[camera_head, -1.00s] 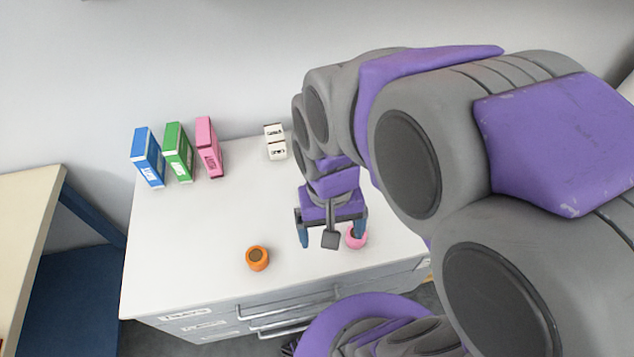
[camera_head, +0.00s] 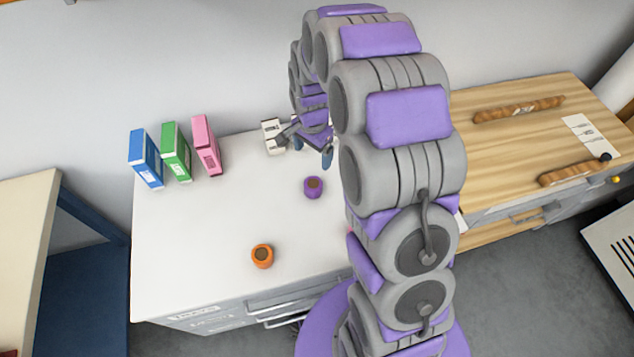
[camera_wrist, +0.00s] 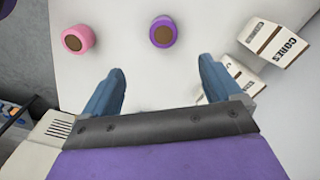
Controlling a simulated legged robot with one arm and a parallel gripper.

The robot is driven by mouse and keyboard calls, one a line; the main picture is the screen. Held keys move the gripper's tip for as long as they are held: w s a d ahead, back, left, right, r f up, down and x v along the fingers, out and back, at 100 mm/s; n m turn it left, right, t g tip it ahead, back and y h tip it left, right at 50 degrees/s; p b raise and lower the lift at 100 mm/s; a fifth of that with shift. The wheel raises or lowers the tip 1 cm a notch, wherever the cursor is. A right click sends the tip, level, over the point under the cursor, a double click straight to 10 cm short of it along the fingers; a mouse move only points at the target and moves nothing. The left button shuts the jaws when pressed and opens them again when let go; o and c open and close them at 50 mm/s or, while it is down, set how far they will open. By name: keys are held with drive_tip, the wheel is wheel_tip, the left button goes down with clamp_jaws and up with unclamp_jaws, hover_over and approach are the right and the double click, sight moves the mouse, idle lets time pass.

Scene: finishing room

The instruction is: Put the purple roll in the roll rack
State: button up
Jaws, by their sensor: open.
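The purple roll (camera_head: 313,187) stands upright on the white cabinet top, showing its brown core. It also shows in the wrist view (camera_wrist: 163,32), beyond my fingertips and roughly centred between them. My gripper (camera_head: 314,150) is open and empty, near the back of the cabinet top, behind the roll in the head view and apart from it. Its two blue fingers (camera_wrist: 160,72) are spread wide in the wrist view. I cannot make out a roll rack for certain in either view.
An orange roll (camera_head: 262,256) and a pink roll (camera_wrist: 77,39) stand on the cabinet top (camera_head: 215,222). White boxes (camera_head: 273,136), one marked CORES (camera_wrist: 276,43), are close to my gripper. Blue, green and pink boxes (camera_head: 176,152) stand back left. A wooden bench (camera_head: 478,145) is at right.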

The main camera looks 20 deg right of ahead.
drive_tip(key=f, duration=0.1)
drive_tip(key=b, duration=0.2)
hover_over(313, 182)
drive_tip(key=f, duration=1)
drive_tip(key=shift+s+f, duration=0.2)
drive_tip(key=shift+f, duration=0.15)
drive_tip(key=shift+w+f+b, duration=0.1)
drive_tip(key=shift+f+b, duration=0.4)
drive_tip(key=shift+f, duration=2.75)
drive_tip(key=shift+r, duration=0.1)
drive_tip(key=c, duration=1.2)
drive_tip(key=shift+r, duration=0.55)
drive_tip(key=shift+c, duration=0.2)
drive_tip(key=r, duration=0.1)
drive_tip(key=r+p, duration=0.1)
drive_tip(key=shift+s+r, duration=0.3)
drive_tip(key=shift+s, duration=0.1)
drive_tip(key=s, duration=0.5)
drive_tip(key=s+r+p, duration=0.1)
drive_tip(key=s, duration=0.9)
drive_tip(key=shift+s+d+r+p, duration=0.1)
drive_tip(key=shift+d+r+p, duration=0.05)
drive_tip(key=shift+p, duration=0.2)
